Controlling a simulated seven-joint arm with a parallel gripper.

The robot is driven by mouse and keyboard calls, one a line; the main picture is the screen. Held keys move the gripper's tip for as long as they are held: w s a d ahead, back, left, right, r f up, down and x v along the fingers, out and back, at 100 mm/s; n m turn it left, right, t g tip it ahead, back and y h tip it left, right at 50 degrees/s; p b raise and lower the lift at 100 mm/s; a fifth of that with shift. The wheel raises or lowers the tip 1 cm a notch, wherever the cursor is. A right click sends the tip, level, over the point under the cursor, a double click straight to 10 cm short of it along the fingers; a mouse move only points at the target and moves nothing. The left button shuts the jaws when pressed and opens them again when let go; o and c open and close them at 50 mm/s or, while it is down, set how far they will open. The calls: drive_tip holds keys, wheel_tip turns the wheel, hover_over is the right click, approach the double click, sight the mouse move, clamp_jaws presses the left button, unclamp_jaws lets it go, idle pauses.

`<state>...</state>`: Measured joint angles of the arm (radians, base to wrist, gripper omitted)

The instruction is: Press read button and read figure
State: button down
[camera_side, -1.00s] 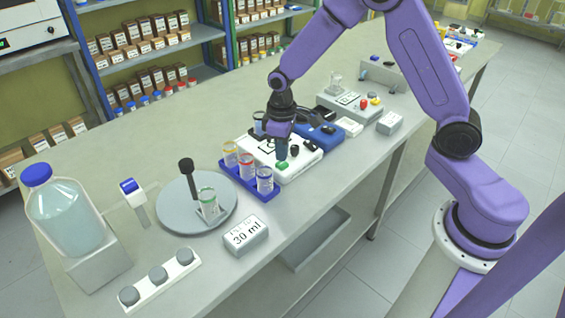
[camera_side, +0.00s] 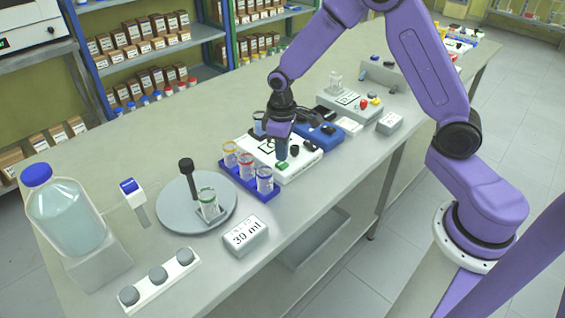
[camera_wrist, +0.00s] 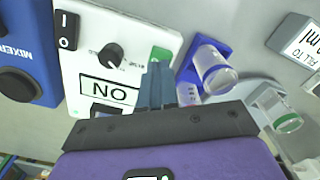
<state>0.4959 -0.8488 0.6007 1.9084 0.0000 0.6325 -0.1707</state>
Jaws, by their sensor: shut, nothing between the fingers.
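A white device (camera_side: 300,165) with a black knob (camera_wrist: 110,55) and a green button (camera_wrist: 161,54) sits on the bench. In the side view the green button (camera_side: 282,164) is at the device's front edge. My gripper (camera_wrist: 157,66) is shut and empty, its fingertips pointing down at the green button, very close to it. I cannot tell whether they touch. In the wrist view a panel with large letters (camera_wrist: 109,92) shows on the device, its text upside down.
A blue rack (camera_side: 236,181) with several vials stands left of the device. A blue mixer (camera_side: 322,135) is on its right. A round grey plate (camera_side: 180,214) with a green-ringed vial (camera_side: 208,204) and a "30 ml" block (camera_side: 245,236) stand nearer the front.

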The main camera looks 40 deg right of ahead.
sight(282, 164)
drive_tip(key=shift+f, duration=0.15)
drive_tip(key=shift+f, duration=0.95)
drive_tip(key=shift+r, duration=3.55)
drive_tip(key=shift+s+a+r, duration=0.1)
drive_tip(key=shift+s, duration=0.05)
drive_tip(key=s+a+r+n, duration=0.2)
drive_tip(key=s+r, duration=0.1)
drive_tip(key=s, duration=0.4)
drive_tip(key=s+a+r+n, duration=0.1)
drive_tip(key=s+r, duration=0.2)
drive_tip(key=s, duration=0.4)
drive_tip(key=s+d+n, duration=0.1)
drive_tip(key=s+d, duration=0.1)
drive_tip(key=s, duration=0.5)
drive_tip(key=s+d+r+n, duration=0.1)
drive_tip(key=s+d+n, duration=0.1)
drive_tip(key=s, duration=0.6)
drive_tip(key=shift+s+r+n, duration=0.25)
drive_tip(key=shift+s+n, duration=0.05)
